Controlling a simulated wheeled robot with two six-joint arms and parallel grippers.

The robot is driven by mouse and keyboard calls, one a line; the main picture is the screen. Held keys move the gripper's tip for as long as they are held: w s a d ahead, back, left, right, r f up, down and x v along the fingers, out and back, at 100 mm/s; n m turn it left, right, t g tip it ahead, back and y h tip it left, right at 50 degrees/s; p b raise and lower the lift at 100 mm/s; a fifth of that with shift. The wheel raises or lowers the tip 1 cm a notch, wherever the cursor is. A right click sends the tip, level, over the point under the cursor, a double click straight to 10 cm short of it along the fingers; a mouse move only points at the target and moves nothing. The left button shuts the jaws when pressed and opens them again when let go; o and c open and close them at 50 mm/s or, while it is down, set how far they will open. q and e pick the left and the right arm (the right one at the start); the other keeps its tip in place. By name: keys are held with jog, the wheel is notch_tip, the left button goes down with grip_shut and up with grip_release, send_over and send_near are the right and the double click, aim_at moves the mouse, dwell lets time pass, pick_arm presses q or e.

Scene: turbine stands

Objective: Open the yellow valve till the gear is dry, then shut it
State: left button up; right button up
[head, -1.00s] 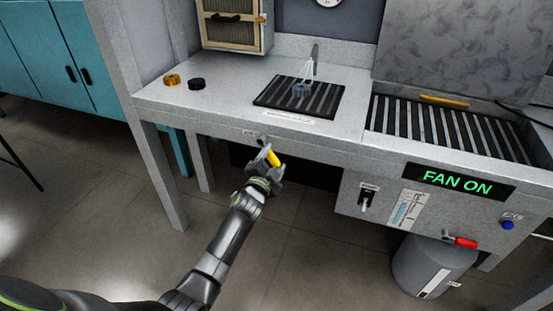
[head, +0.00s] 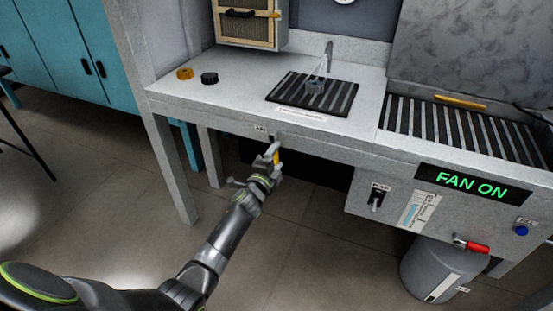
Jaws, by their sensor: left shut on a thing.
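The yellow valve handle (head: 277,157) hangs under the front edge of the bench, below a small "AIR" label. My left gripper (head: 271,156) is shut on this handle and hides part of it. The gear (head: 315,86) is a small grey-blue piece on the dark slatted grate, under the thin nozzle (head: 328,55). Pale streaks run from the nozzle down to the gear. Whether the gear is wet is too small to tell. My right gripper is out of view.
An orange ring (head: 185,74) and a black ring (head: 209,78) lie on the bench at left. A panel reading "FAN ON" (head: 473,184), a black switch (head: 377,197), a red-handled valve (head: 472,245) and a grey bin (head: 434,267) are at right.

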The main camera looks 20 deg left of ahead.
pick_arm(q)
jog(key=shift+f, duration=0.1)
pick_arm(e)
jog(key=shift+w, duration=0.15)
pick_arm(q)
jog(key=o, duration=1.4)
jog(key=shift+s+p, duration=0.4)
jog(key=shift+s, duration=0.2)
jog(key=s+p, duration=0.1)
jog(key=s, duration=0.4)
jog(key=s+p, duration=0.1)
jog(key=s, duration=0.5)
jog(key=s+p, duration=0.2)
jog(key=s, duration=0.3)
jog(key=shift+s+a, duration=0.15)
jog(key=shift+a, duration=0.15)
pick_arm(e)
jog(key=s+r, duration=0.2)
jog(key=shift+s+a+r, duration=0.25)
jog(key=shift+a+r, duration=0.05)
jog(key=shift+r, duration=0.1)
